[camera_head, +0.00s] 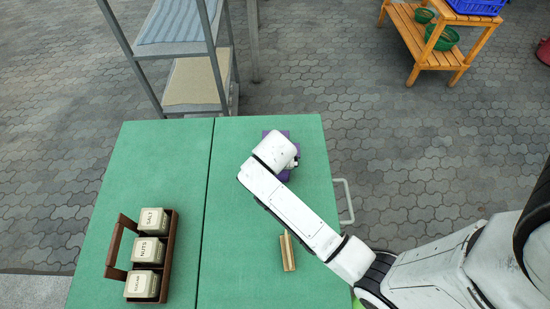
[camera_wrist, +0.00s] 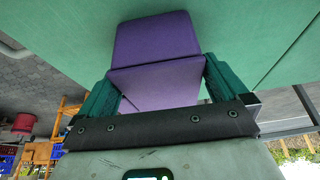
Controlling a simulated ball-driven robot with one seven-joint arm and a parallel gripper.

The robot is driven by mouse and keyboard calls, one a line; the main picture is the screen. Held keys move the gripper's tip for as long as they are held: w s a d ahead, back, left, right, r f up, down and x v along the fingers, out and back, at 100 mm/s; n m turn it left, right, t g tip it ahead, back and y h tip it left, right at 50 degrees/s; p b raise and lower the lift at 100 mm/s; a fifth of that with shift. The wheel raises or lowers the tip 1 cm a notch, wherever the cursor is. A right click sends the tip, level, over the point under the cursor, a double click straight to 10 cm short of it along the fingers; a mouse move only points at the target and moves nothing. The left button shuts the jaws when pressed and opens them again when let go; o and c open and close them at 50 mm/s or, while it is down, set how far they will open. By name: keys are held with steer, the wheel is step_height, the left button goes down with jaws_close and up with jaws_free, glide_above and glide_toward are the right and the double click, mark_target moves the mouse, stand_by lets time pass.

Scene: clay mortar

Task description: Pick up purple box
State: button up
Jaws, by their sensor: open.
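The purple box (camera_head: 284,175) lies on the green table (camera_head: 170,180) near its right side in the head view, mostly hidden under my wrist. In the wrist view the purple box (camera_wrist: 156,42) fills the upper middle, with one face nearer and one face farther. My gripper (camera_wrist: 160,82) is open, with one green finger on each side of the purple box. Whether the fingers touch the box cannot be told. In the head view my gripper's fingers are hidden beneath the wrist.
A brown wooden caddy (camera_head: 172,250) with white canisters labelled salt and nuts stands at the table's left. A small wooden block (camera_head: 287,252) lies near my arm. A metal shelf (camera_head: 195,80) stands behind the table. A wooden rack (camera_head: 428,45) stands at the back right.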

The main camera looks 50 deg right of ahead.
steer(key=x, duration=0.4)
steer(key=shift+f, duration=0.1)
steer(key=shift+c, duration=0.2)
steer(key=c, duration=0.7)
steer(key=shift+c, duration=0.5)
